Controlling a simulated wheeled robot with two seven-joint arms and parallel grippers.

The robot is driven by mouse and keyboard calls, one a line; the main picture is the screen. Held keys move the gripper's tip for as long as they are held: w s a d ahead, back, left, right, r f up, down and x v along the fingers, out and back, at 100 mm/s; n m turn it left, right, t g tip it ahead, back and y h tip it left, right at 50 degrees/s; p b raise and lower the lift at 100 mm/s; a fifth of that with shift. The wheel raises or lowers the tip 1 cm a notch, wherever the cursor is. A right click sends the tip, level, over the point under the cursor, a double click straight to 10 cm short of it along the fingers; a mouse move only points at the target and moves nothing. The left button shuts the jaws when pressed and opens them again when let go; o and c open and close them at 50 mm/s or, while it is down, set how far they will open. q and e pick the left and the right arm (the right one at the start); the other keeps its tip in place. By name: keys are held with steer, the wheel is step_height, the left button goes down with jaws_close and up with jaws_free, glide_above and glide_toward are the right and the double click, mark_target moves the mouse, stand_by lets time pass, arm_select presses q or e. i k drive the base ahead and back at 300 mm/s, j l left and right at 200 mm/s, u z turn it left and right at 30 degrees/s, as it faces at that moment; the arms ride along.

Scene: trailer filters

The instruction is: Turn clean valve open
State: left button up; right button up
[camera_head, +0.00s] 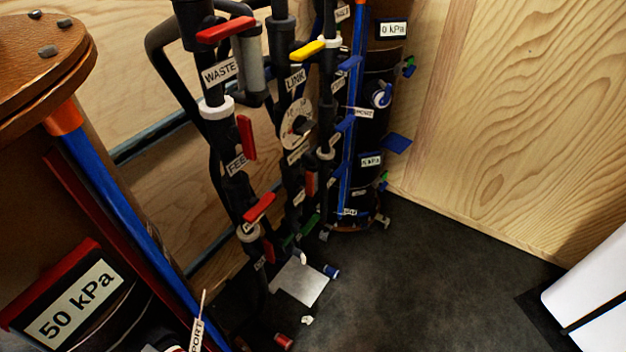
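Pipes with coloured valve handles stand in the middle of the head view. A red handle (225,29) sits above the WASTE label (220,73), and another red handle (246,137) is by a label reading FEE, partly cut off. A yellow handle (307,49) is above the LINK label (295,79). Blue handles (349,62) are on the pipe further right. Lower down are a red handle (259,207) and a green handle (310,224). I cannot read a CLEAN label, so I cannot tell which handle is the clean valve.
A large tank with a 50 kPa label (75,302) fills the left side. A dark filter column (375,185) with gauge labels stands behind the pipes. A white sheet (299,282) lies on the dark floor (430,285), which is open to the right. Plywood walls (520,110) close the back.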

mark_target(308, 224)
steer(key=i+l+u, duration=0.25)
steer(key=u, duration=0.15)
steer(key=i+l+u, duration=0.2)
steer(key=l+u, duration=0.2)
steer(key=i+l+u, duration=0.1)
steer(key=l+u, duration=0.3)
